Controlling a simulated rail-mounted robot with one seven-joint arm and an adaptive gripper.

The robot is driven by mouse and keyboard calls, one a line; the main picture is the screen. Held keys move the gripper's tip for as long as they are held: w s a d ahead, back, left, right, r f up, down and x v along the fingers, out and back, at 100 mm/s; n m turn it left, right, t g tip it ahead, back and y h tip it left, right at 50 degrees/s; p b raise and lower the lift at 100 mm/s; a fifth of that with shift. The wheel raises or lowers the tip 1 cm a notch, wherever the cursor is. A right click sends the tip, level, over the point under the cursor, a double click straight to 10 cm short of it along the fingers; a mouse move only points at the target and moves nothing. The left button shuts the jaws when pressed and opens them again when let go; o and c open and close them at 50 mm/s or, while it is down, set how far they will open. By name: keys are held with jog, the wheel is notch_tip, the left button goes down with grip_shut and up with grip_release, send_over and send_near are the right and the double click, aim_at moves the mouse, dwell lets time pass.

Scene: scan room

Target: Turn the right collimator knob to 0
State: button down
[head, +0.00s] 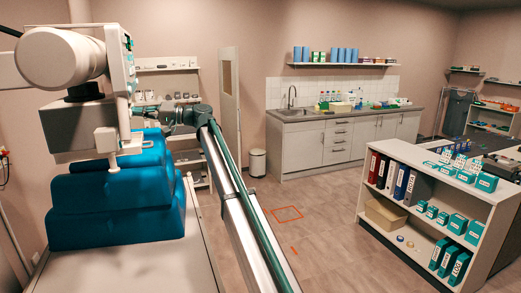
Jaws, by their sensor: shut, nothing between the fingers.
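The X-ray tube head (60,57) hangs at the upper left, with the grey collimator box (75,128) below it. A pale control panel (121,60) with small dark and green marks stands on its right side. I cannot make out the right collimator knob or its setting. My gripper (140,112) is at the end of my dark green arm, just right of the collimator and below the panel. It is small here; it looks shut and empty. I cannot tell whether it touches anything.
Stacked blue cushions (120,205) lie on the pale table (150,265) below the collimator. A white bracket (107,142) juts out close to my gripper. A shelf unit (420,205) with binders and boxes stands at the right. The floor (300,240) between is mostly clear.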

jog(key=shift+w+a+f+b, duration=0.15)
jog(key=shift+f+b, duration=0.3)
jog(key=shift+b, duration=0.5)
jog(key=shift+w+d+f+b, duration=0.15)
jog(key=shift+f+b, duration=0.25)
jog(key=shift+b, duration=0.55)
jog(key=shift+w+a+f+b, duration=0.15)
jog(key=shift+w+a+b, duration=0.2)
jog(key=shift+b, duration=0.65)
jog(key=shift+d+f, duration=0.1)
jog(key=shift+f, duration=0.05)
jog(key=w+d+b, duration=0.1)
jog(key=d+b, duration=0.1)
jog(key=d, duration=0.3)
jog(key=shift+w+d+f, duration=0.25)
jog(key=shift+w+d, duration=0.1)
jog(key=shift+d, duration=0.05)
